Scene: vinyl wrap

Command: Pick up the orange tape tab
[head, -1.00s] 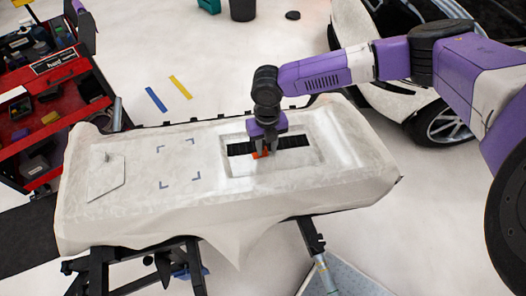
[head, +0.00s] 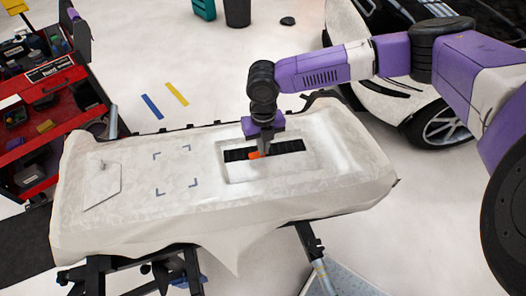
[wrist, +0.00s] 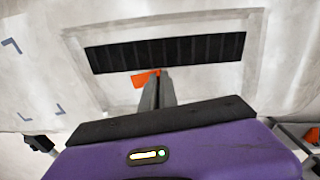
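The orange tape tab (head: 254,155) lies at the near edge of a dark ribbed strip in a recessed panel on the cloth-covered table. In the wrist view the tab (wrist: 145,78) shows at the tips of my gripper (wrist: 156,74), sticking out mostly to the left. My gripper (head: 264,153) points down at the panel, its two fingers close together with the tab's edge between them. The part of the tab between the fingers is hidden. The tab looks low, at the panel surface; I cannot tell whether it is lifted.
The dark strip (wrist: 165,53) runs along the recess, inside a raised frame. Grey corner marks (head: 193,182) and a pale flap (head: 102,188) lie on the cloth to the left. A red tool cart (head: 60,95) stands at the left, a white car (head: 400,105) behind right.

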